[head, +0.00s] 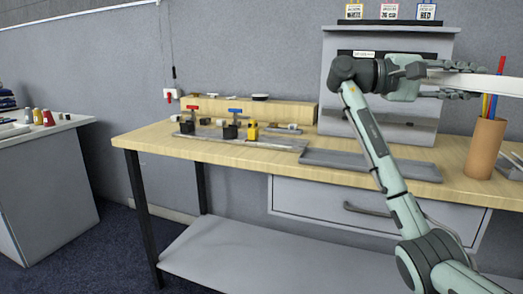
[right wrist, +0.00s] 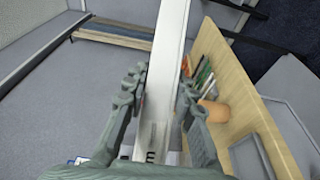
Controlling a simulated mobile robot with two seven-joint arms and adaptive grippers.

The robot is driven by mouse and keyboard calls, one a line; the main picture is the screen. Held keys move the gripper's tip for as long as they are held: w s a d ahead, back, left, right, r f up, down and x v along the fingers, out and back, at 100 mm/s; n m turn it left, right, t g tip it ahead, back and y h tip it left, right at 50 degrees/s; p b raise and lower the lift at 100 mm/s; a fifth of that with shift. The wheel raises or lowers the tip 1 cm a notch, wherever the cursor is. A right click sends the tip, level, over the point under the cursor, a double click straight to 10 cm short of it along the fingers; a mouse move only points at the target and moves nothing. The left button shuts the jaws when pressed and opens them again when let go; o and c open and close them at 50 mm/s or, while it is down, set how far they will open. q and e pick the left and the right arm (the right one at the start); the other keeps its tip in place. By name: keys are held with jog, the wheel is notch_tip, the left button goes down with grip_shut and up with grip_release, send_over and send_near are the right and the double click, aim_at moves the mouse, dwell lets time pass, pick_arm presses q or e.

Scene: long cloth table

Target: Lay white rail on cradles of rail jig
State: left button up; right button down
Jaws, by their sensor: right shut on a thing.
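The white rail (head: 495,84) is held high above the right part of the table and runs out of the right edge of the head view. My right gripper (head: 466,80) is shut on it, with one finger above and one below. In the right wrist view the rail (right wrist: 171,50) runs lengthwise between the fingers (right wrist: 160,90) and out at the top. No jig with cradles can be made out for sure. A grey base plate (head: 285,144) at the table's left carries black and yellow blocks and red and blue handles. My left gripper is not in view.
A grey shallow tray (head: 340,162) lies empty on the wooden table (head: 240,160). A brown pencil cup (head: 486,150) stands below the rail at right. A grey cabinet (head: 340,105) stands behind my arm. A wooden block (head: 280,111) stands at the back left.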

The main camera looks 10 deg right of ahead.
jog(key=w+a+f+n+t+y, duration=0.3)
jog(key=a+f+n+t, duration=0.35)
jog(key=f+t, duration=0.4)
jog(key=w+a+f+n+t+y, duration=0.2)
jog(key=w+a+f+n+t, duration=0.4)
jog(key=f, duration=0.7)
jog(key=s+a+f+n+t+y, duration=0.6)
jog(key=s+a+f+n+y, duration=0.3)
jog(key=a, duration=0.7)
jog(key=s+f+y, duration=0.3)
jog(key=s+f, duration=0.1)
jog(key=f, duration=0.1)
jog(key=shift+a+t, duration=0.25)
jog(key=shift+t, duration=0.1)
